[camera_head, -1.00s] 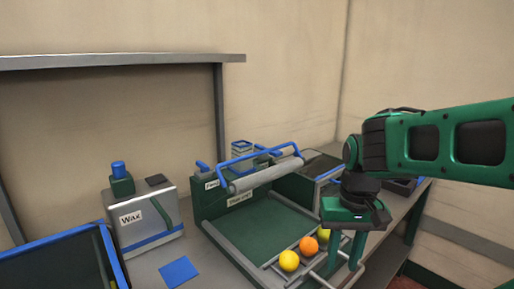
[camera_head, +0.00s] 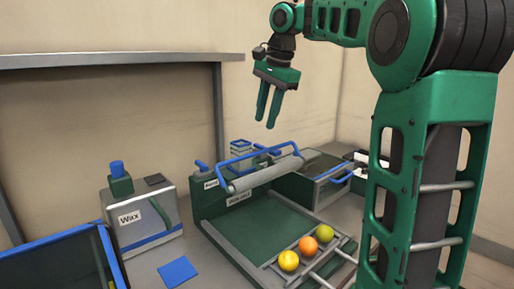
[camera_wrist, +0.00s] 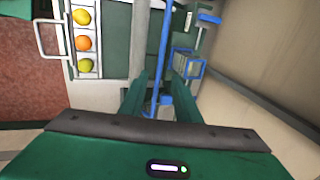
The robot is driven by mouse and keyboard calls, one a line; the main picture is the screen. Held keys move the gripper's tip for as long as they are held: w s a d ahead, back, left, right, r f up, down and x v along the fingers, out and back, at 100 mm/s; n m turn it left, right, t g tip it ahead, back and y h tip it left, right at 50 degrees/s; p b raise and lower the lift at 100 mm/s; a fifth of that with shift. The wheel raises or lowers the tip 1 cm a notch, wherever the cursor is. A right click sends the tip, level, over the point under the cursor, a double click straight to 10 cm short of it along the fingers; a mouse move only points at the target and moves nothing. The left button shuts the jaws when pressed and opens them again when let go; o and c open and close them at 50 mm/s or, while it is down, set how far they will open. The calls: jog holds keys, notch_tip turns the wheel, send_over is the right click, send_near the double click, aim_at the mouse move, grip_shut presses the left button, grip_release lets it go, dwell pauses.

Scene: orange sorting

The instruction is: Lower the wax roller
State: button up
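The wax roller (camera_head: 264,175) is a grey cylinder with a blue handle (camera_head: 250,150), raised over the back of the green sorting bed (camera_head: 245,235). In the wrist view, the blue handle (camera_wrist: 162,50) runs lengthwise, seen between my fingers. My gripper (camera_head: 264,124) hangs above the roller, fingers pointing down, apart from the handle. It is open and empty; both green fingers also show spread in the wrist view (camera_wrist: 160,100).
A tray (camera_head: 340,262) at the bed's front holds a yellow, an orange and a greenish fruit. The Wax box (camera_head: 145,218) stands left, near a blue pad (camera_head: 178,271). A shelf (camera_head: 120,61) runs along the back wall.

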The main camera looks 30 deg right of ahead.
aim_at(258, 154)
jog(key=x, duration=1)
jog(key=shift+w+f, duration=0.15)
jog(key=shift+f, duration=0.15)
grip_shut()
